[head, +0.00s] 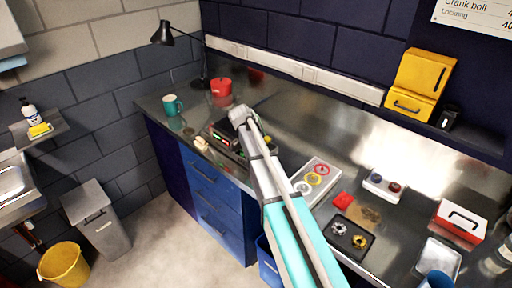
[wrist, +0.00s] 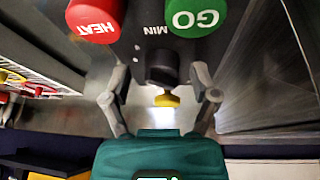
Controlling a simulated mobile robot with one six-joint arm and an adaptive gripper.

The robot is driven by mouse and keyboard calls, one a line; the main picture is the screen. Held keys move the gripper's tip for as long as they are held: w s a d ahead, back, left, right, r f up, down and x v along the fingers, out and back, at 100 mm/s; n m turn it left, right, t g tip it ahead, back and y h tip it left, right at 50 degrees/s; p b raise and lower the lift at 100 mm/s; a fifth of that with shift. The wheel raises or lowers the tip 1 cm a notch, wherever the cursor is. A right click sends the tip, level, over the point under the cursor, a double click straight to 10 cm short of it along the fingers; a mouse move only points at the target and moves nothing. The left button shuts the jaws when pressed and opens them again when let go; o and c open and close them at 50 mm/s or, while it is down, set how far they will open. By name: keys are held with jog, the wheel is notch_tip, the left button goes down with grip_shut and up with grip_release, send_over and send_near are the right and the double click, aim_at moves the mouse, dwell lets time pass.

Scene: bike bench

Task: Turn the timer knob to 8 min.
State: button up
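In the wrist view the dark timer knob (wrist: 162,62) sits below the letters MIN, between a red HEAT button (wrist: 96,18) and a green GO button (wrist: 195,16). My gripper (wrist: 160,78) is open, with one finger on each side of the knob and gaps visible. The knob's pointer and the 8 min mark cannot be made out.
A teal mug (head: 172,104), a red pot (head: 221,87) and a black lamp (head: 163,35) stand beyond the device. A grey tray with rings (head: 325,168) and a red block (head: 343,200) lie to the right. A yellow thing (wrist: 167,99) shows past the knob.

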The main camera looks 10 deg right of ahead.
jog(key=shift+r, duration=0.15)
jog(key=shift+w+d+r+p, duration=0.1)
jog(key=shift+r+p, duration=0.45)
jog(key=shift+p, duration=0.3)
notch_tip(320, 180, up, 12)
jog(key=d+n+g+y+p, duration=0.1)
jog(key=n+y+p, duration=0.2)
jog(key=p, duration=1)
jog(key=shift+s+r+y, duration=0.15)
jog(key=shift+s+y, duration=0.05)
jog(key=shift+y, duration=0.7)
jog(key=shift+d+f, duration=0.1)
jog(key=shift+f, duration=0.15)
jog(key=f+b, duration=1.3)
jog(key=shift+w+a+f, duration=0.15)
jog(key=shift+w+a, duration=0.15)
jog(key=shift+a, duration=0.05)
